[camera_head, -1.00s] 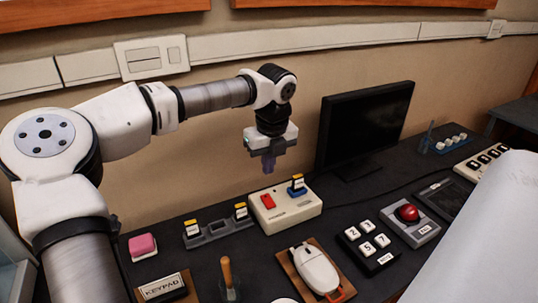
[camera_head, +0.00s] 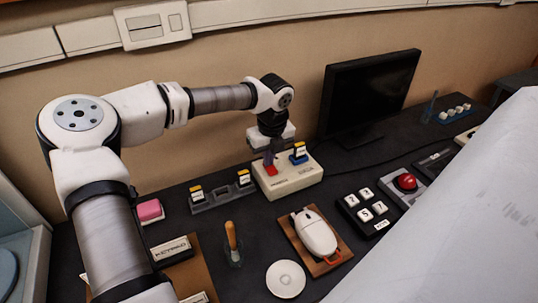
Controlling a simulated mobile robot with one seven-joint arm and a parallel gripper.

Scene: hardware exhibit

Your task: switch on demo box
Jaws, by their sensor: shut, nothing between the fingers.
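The demo box (camera_head: 296,185) is a cream box near the middle of the dark table, below the monitor.
A grey holder with tagged pieces (camera_head: 221,197) stands left of the box. A monitor (camera_head: 366,95) stands behind. A large pale surface (camera_head: 470,215) blocks the lower right.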

